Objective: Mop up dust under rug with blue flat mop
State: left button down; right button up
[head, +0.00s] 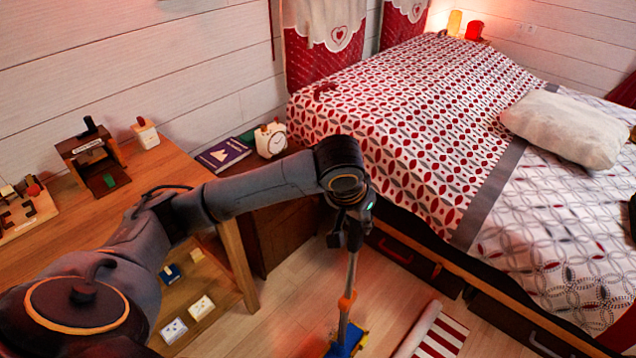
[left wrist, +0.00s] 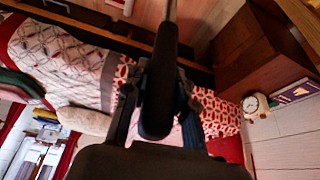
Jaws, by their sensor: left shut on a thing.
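My left gripper (head: 349,236) is shut on the handle of the blue flat mop, in front of the bed. The mop's handle (head: 350,275) runs down nearly upright to an orange joint and a blue head (head: 346,341) on the wooden floor. In the left wrist view the dark grip of the mop (left wrist: 158,85) sits between my fingers. The red and white striped rug (head: 438,338) lies right of the mop head, cut off by the lower edge, and looks rolled or folded along its left side. I cannot make out dust. My right gripper is not in view.
The bed (head: 420,110) with drawers below fills the right. A wooden desk (head: 180,185) with small objects stands left, beside a brown nightstand (head: 285,225) with a white alarm clock (head: 270,139). Bare floor (head: 290,310) shows left of the mop.

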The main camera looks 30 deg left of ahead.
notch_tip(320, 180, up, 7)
jog(key=p, duration=0.6)
pick_arm(q)
jog(key=w+a+f+b, duration=0.1)
jog(key=w+a+f, duration=0.1)
jog(key=a, duration=0.3)
jog(key=w+a+f+b, duration=0.2)
jog(key=w+a+f, duration=0.1)
jog(key=a+f, duration=0.2)
jog(key=w+a+f+m+b, duration=0.1)
jog(key=w+a+f+b, duration=0.1)
jog(key=a, duration=0.4)
notch_tip(320, 180, down, 2)
jog(key=shift+w+a, duration=0.2)
jog(key=shift+w, duration=0.45)
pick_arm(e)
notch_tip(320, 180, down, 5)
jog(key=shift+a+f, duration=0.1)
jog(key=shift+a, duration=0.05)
